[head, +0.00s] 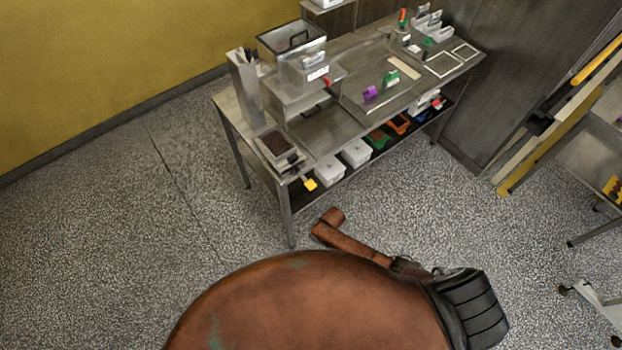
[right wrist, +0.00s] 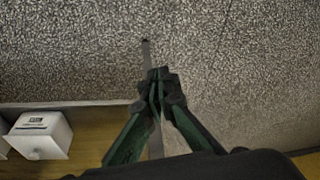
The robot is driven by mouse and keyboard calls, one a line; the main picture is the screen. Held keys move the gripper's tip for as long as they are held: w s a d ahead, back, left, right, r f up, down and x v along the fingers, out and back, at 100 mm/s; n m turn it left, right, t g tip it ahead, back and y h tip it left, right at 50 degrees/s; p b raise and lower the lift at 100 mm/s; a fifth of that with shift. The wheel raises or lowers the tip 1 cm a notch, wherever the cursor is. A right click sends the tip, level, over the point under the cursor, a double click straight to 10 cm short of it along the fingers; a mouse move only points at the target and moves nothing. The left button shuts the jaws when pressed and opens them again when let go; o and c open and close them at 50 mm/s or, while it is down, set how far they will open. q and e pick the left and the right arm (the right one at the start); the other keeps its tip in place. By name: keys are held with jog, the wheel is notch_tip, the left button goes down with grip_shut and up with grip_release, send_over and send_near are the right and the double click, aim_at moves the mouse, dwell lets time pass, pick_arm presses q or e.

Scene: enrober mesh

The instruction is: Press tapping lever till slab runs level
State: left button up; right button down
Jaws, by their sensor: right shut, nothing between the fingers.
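A dark brown slab (head: 277,144) lies in a small metal tray unit at the near left corner of the steel bench. A lever with a yellow end (head: 310,184) sticks out low from the front of that unit, past the bench edge. From this distance I cannot tell whether the slab's surface is level. My right gripper (right wrist: 160,75) shows in the right wrist view with its fingers shut together and nothing between them. Floor and a thin grey bar lie behind it, and neither lever nor slab shows there. My left gripper is not in view.
The steel bench (head: 330,132) carries a clear-lidded machine (head: 292,40), a purple piece (head: 370,94) and a green piece (head: 391,79). White bins (head: 330,171) stand on its lower shelf; a white box (right wrist: 40,134) shows in the wrist view. Speckled floor before the bench is open.

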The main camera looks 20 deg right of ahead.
jog(key=w+a+r+n+p, duration=0.35)
jog(key=w+r, duration=0.25)
jog(key=r, duration=0.5)
notch_tip(320, 180, up, 24)
jog(key=n+g+h+p, duration=0.2)
jog(key=n+h+p, duration=0.3)
jog(key=p, duration=0.1)
send_over(310, 184)
jog(key=a, duration=0.3)
jog(key=shift+w+d+r, duration=0.15)
jog(key=shift+w, duration=0.05)
jog(key=b+x, duration=0.6)
jog(key=x, duration=0.1)
jog(key=shift+s, duration=0.1)
